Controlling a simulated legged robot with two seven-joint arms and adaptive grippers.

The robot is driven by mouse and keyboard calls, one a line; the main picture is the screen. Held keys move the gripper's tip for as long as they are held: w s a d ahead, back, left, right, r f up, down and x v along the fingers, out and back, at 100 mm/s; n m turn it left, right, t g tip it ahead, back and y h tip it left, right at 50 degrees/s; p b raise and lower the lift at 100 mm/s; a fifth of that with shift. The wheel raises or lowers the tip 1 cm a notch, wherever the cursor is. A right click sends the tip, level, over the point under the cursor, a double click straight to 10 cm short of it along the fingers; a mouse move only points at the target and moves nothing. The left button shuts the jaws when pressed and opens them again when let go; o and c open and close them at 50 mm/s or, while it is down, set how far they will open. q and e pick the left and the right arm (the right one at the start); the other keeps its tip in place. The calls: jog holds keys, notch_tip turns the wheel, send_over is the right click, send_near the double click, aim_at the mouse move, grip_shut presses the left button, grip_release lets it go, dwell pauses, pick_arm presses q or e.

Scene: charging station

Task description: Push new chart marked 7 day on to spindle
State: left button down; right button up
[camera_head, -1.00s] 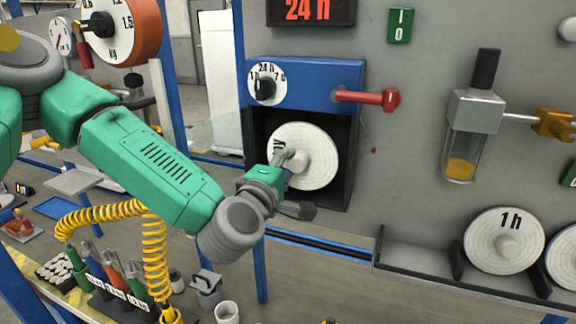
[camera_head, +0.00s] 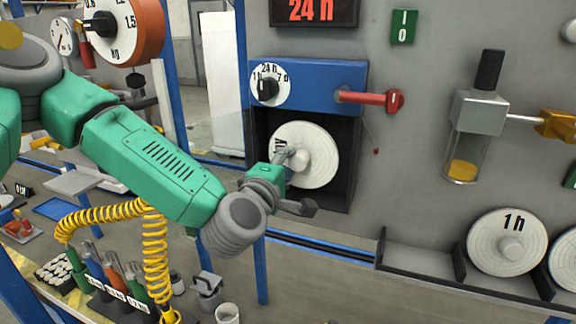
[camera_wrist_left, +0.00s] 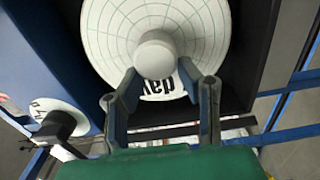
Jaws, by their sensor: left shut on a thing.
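The white round chart (camera_head: 318,146) sits inside the dark recess of the recorder (camera_head: 350,165), facing me. In the left wrist view the chart (camera_wrist_left: 205,30) shows a green grid, the word "day" and a round pale hub (camera_wrist_left: 156,55) at its centre. My left gripper (camera_head: 290,160) reaches in from the left at the chart's hub. The spindle is hidden behind the chart and hub. The digit before "day" is hidden. My right gripper is not in view.
Above the recess is a blue panel (camera_head: 315,82) with a dial (camera_head: 281,83) and a red handle (camera_head: 370,97). A chart marked 1 h (camera_head: 490,250) stands in a rack at lower right. A glass cup (camera_head: 463,160) hangs on the wall at right.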

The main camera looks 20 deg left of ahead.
pick_arm(q)
jog(key=shift+a, duration=0.25)
jog(key=shift+s, duration=0.15)
dwell(0.3)
jog(key=shift+d, duration=0.25)
jog(key=shift+s+d, duration=0.1)
jog(key=shift+d, duration=0.2)
jog(key=shift+b, duration=0.4)
dwell(0.8)
jog(key=shift+w, duration=1.65)
